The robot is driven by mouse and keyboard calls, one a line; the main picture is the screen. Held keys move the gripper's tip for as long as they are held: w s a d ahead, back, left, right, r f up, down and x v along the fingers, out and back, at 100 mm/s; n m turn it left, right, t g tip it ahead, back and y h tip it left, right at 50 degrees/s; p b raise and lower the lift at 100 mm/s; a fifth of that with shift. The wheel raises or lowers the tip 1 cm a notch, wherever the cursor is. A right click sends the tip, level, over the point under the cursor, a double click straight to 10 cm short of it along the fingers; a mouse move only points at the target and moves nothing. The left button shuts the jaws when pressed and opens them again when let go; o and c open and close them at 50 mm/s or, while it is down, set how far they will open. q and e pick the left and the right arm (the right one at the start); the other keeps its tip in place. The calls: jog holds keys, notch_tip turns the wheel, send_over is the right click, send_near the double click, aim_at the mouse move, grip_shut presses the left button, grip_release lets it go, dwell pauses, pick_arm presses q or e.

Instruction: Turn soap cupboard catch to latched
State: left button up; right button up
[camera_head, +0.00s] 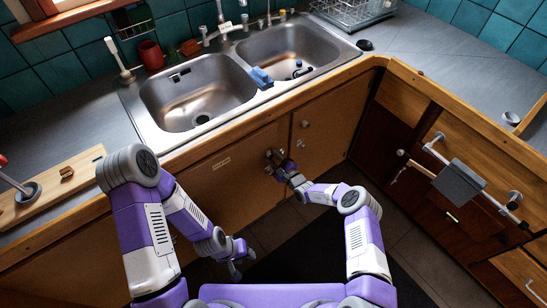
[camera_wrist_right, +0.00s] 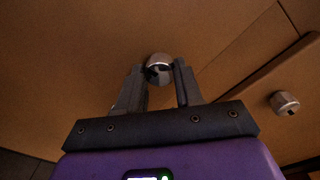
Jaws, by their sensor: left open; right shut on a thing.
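The soap cupboard catch is a small round metal knob with a dark slot, on the brown door front below the sinks. It shows in the right wrist view (camera_wrist_right: 158,62) between the fingertips, and in the head view (camera_head: 269,153) at the tip of my right gripper (camera_head: 279,162). My right gripper (camera_wrist_right: 160,84) is shut on the catch, its fingers either side of it. The fingers hide part of the catch, and I cannot tell which way it is turned. My left gripper (camera_head: 237,264) is open and empty, low in front of the cupboards.
A similar metal knob (camera_wrist_right: 285,103) is on the neighbouring door, right of the catch. A small label (camera_head: 221,163), unreadable here, is on the door to the left. A grey towel (camera_head: 459,183) hangs from a rail at right. Dark floor (camera_head: 292,262) lies below.

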dwell(0.3)
jog(key=o, duration=1)
jog(key=shift+o, duration=0.2)
jog(key=p+v, duration=0.2)
jog(key=v, duration=0.5)
jog(key=shift+s+p, duration=0.25)
jog(key=shift+p, duration=0.1)
jog(key=shift+d, duration=0.15)
